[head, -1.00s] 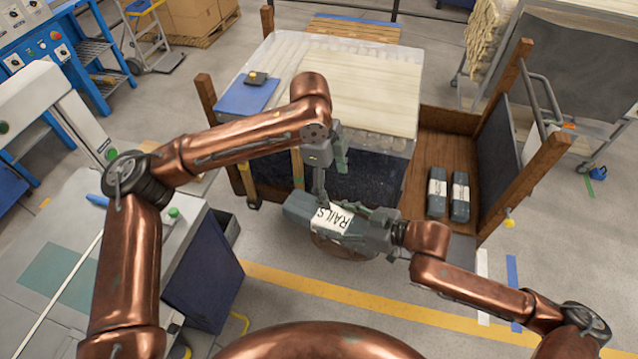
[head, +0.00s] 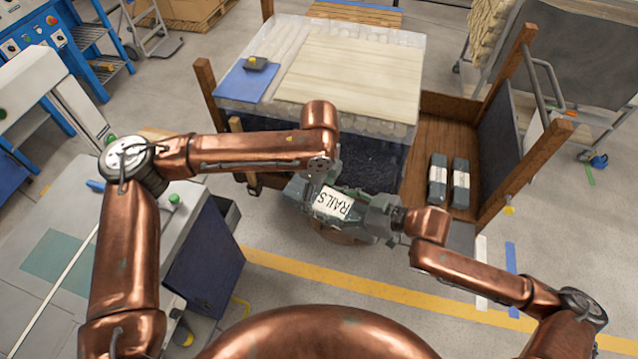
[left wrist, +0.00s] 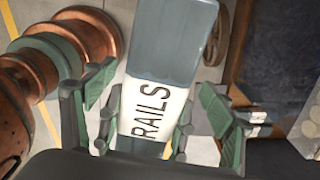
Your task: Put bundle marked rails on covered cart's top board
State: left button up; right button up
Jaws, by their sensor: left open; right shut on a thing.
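The bundle marked RAILS (head: 334,204) is a grey-green wrapped block with a white label, held in the air in front of the cart. My right gripper (head: 372,214) is shut on its right end. My left gripper (head: 316,188) is open above the bundle near its label. In the left wrist view the bundle (left wrist: 172,45) lies between the spread fingers of my left gripper (left wrist: 160,120); I cannot tell whether they touch it. The covered cart's top board (head: 350,75) is pale wood over a translucent cover (head: 408,125).
A blue clipboard-like sheet with a small dark item (head: 245,85) lies on the cart's left top. Two similar wrapped bundles (head: 438,182) lie on the wooden shelf (head: 420,150) at right. A grey bench (head: 60,225) stands left. The board's middle is clear.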

pick_arm(q)
jog(key=shift+f, duration=0.75)
pick_arm(e)
jog(key=shift+r, duration=0.1)
pick_arm(q)
jog(key=shift+c, duration=0.2)
jog(key=c, duration=1.7)
pick_arm(e)
jog(key=shift+s+a, duration=0.1)
pick_arm(q)
jog(key=shift+r, duration=0.1)
jog(key=shift+c, duration=0.2)
pick_arm(e)
jog(key=o, duration=1.8)
jog(key=shift+c, duration=0.2)
